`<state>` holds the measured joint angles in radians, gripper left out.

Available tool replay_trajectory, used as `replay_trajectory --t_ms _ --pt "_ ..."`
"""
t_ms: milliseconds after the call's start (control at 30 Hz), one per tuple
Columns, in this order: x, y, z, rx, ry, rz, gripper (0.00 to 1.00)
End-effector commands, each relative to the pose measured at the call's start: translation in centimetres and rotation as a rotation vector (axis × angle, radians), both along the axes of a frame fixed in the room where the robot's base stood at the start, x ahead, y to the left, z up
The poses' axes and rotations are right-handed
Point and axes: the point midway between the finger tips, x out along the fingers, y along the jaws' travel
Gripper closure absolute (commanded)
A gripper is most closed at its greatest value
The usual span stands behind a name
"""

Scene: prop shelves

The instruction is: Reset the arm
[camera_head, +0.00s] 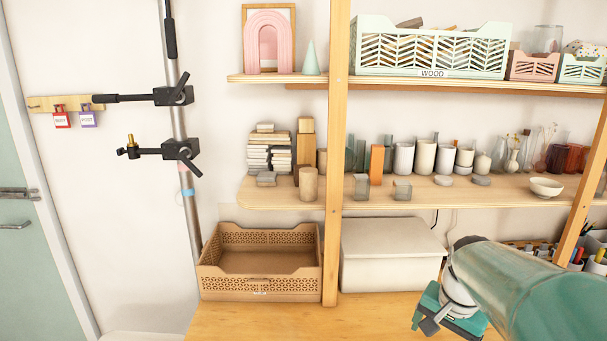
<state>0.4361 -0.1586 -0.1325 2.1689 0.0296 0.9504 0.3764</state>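My arm (535,290) comes in from the lower right corner, a large green link with a grey-white joint at its end. What looks like my gripper (432,318), with green and dark parts, points down in front of the lower wooden surface (255,320), to the right of the white lidded box (390,255). I cannot make out its two fingertips or a gap between them. I see nothing clearly held in it.
A brown open crate (262,290) stands left of a wooden post (335,150). The middle shelf (440,198) holds cups, blocks and a white bowl (547,187). Above is a mint crate (430,52). A metal stand (187,215) with clamps rises at the left.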

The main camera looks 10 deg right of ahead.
Motion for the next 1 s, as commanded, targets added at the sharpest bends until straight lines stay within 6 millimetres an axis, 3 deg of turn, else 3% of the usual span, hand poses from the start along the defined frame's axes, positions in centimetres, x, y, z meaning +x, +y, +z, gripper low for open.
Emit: replay_trajectory --t_ms 33,200,433,600,1000 --pt "0.0 2.7 1.1 -0.021 -0.029 0.095 0.18" --pt "-1.3 10.2 3.3 -0.095 -0.111 0.395 0.18" --pt "-4.8 18.1 4.6 -0.207 -0.217 0.763 0.18" --pt "-6.6 20.6 4.7 -0.257 -0.259 0.905 0.18" --pt "-6.8 20.9 4.7 -0.264 -0.263 0.924 0.18"
